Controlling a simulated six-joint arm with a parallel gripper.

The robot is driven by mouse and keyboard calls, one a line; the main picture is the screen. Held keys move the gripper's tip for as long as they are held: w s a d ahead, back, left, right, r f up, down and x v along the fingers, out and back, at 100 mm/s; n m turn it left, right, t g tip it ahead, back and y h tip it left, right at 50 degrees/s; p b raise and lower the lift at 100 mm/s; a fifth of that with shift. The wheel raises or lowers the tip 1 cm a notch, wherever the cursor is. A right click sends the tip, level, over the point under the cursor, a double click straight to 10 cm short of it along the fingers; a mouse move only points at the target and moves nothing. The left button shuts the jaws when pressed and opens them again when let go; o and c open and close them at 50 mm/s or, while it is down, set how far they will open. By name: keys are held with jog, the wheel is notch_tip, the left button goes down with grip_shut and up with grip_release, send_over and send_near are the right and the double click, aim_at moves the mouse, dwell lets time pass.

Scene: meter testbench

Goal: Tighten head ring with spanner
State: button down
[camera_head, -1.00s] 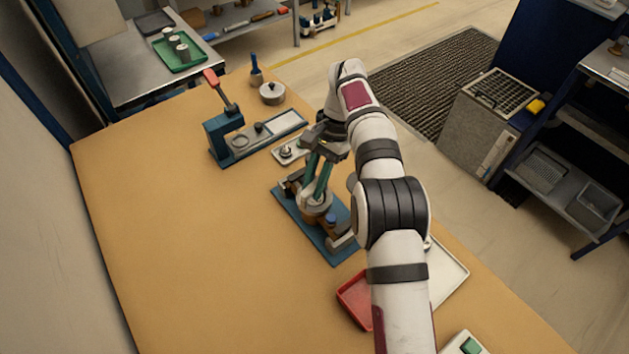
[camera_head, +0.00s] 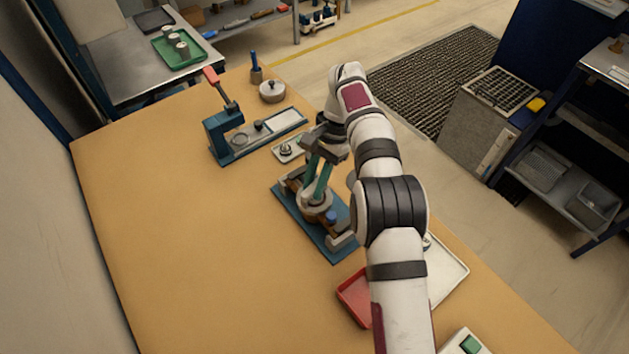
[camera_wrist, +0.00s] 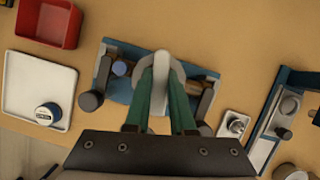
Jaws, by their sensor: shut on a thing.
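My gripper (camera_head: 314,186) points down over the blue clamping stand (camera_head: 341,258) on the bench. In the wrist view its two green fingers (camera_wrist: 162,84) are shut on a pale grey bar, which looks like the spanner (camera_wrist: 161,62). The bar's end lies over a round grey part, apparently the head ring (camera_wrist: 178,72), in the middle of the stand. The fingers hide much of the bar and ring, so I cannot tell how the spanner sits on the ring.
A red bin (camera_head: 352,296) and a white tray (camera_head: 450,272) lie on the near side. A small tray with a metal fitting (camera_head: 286,149) and a blue press with a red-handled lever (camera_head: 225,135) stand beyond the stand. The left bench is clear.

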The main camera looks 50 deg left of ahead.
dwell(0.3)
jog(key=m+y, duration=0.1)
jog(key=m, duration=0.3)
jog(key=shift+d+m+y, duration=0.1)
jog(key=shift+m+y, duration=0.3)
jog(key=m+y, duration=0.1)
jog(key=m, duration=0.2)
jog(key=shift+r, duration=0.1)
jog(key=m+t+y, duration=0.1)
jog(key=m, duration=0.1)
jog(key=m+y, duration=0.1)
jog(key=m, duration=0.2)
jog(key=shift+m+t, duration=0.3)
jog(key=shift+t, duration=0.1)
jog(key=m+t, duration=0.1)
jog(key=m, duration=0.2)
jog(key=shift+m+y, duration=0.3)
jog(key=shift+m, duration=0.1)
jog(key=shift+n, duration=0.4)
jog(key=shift+r, duration=0.6)
